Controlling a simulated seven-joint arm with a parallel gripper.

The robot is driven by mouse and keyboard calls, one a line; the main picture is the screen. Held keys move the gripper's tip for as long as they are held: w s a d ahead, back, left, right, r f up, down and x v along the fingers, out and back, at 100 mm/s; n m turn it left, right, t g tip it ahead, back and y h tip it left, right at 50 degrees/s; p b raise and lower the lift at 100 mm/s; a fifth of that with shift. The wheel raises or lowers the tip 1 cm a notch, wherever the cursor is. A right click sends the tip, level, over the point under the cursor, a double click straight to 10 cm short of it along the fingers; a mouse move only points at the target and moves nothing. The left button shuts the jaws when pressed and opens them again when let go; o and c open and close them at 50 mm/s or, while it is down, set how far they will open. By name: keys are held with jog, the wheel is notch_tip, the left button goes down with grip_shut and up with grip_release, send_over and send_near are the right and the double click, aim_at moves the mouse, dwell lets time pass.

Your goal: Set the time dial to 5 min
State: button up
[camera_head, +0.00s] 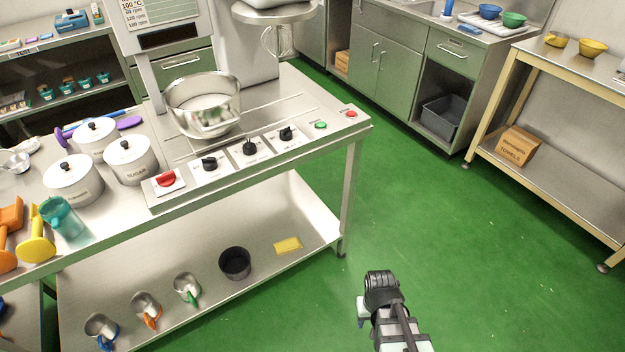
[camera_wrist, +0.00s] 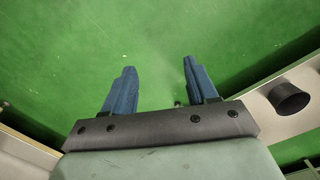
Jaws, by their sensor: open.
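Three black dials sit on white plates along the front panel of the steel table: a left dial (camera_head: 210,163), a middle dial (camera_head: 249,148) and a right dial (camera_head: 286,134). Their labels are too small to read, so I cannot tell which is the time dial or where it points. My gripper (camera_wrist: 158,68) is open and empty, its two blue fingers spread over green floor in the wrist view. In the head view my wrist hangs right of the table, below and apart from the dials, with the fingers mostly hidden.
A red knob (camera_head: 166,180), a green button (camera_head: 320,125) and a red button (camera_head: 351,113) share the panel. The lower shelf holds a black cup (camera_head: 235,263). Floor right of the table is clear.

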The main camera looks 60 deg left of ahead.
jog(key=s+a+r+n+t+y, duration=0.1)
jog(key=s+a+r+n, duration=0.1)
jog(key=s+a+r, duration=0.45)
jog(key=s+a+r+n+t+y, duration=0.15)
jog(key=a+r, duration=0.25)
jog(key=a, duration=0.5)
jog(key=m+t+y, duration=0.2)
jog(key=t+y, duration=0.1)
jog(key=y, duration=0.8)
send_near(248, 141)
jog(key=shift+g, duration=0.25)
jog(key=x, duration=1)
jog(key=shift+w+a, duration=0.15)
jog(key=shift+w, duration=0.1)
jog(key=shift+c, duration=0.3)
jog(key=c, duration=0.8)
